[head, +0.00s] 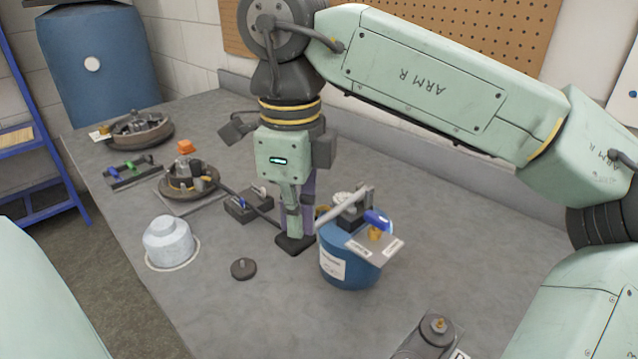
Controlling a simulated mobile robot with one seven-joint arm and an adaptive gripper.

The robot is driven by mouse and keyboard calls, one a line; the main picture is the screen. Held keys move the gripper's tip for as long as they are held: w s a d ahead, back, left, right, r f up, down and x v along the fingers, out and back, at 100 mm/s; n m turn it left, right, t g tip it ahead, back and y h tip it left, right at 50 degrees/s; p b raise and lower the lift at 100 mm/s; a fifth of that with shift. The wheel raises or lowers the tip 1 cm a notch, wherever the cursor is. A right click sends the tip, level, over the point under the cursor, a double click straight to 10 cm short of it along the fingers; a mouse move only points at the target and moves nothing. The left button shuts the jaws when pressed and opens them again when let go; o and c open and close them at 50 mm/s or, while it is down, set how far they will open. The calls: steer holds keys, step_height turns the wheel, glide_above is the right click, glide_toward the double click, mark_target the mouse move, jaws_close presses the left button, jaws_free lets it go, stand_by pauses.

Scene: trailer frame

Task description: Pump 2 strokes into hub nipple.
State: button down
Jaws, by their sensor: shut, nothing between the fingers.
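A blue grease pump bucket (345,268) with white labels stands on the bench at centre. Its pale lever (340,205) slants across the top, and a blue grip (377,221) and a brass part (375,234) sit at its right side. My gripper (295,242) points down, shut and empty, just left of the bucket and close to the lever's left end. I cannot tell whether it touches the lever. A hub (187,178) with an orange piece (186,147) sits further left. A dark hose (245,203) runs from the hub toward my gripper, which hides its far end. The nipple is too small to make out.
A second hub or drum (138,131) is at the back left. A white domed cap (168,241) and a small dark disc (244,268) lie left of the bucket. A dark block (249,205) stands behind. A plate with a round fitting (436,327) is at front right. The front middle bench is clear.

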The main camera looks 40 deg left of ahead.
steer(key=shift+w+r+p, duration=0.15)
steer(key=shift+r+p, duration=0.55)
steer(key=shift+r, duration=0.25)
steer(key=shift+w+r+p, duration=0.2)
steer(key=shift+r+p, duration=0.55)
steer(key=shift+r, duration=0.15)
steer(key=shift+w+r+p, duration=0.15)
steer(key=shift+r+p, duration=0.55)
steer(key=shift+r, duration=0.25)
steer(key=shift+f, duration=0.2)
steer(key=shift+s+f+b, duration=0.2)
steer(key=shift+f+b, duration=0.25)
steer(key=shift+f, duration=0.1)
steer(key=shift+s+f+b, duration=0.15)
steer(key=shift+f+b, duration=0.3)
steer(key=shift+f, duration=0.15)
steer(key=shift+s+f+b, duration=0.2)
steer(key=shift+f+b, duration=0.65)
steer(key=shift+f, duration=0.25)
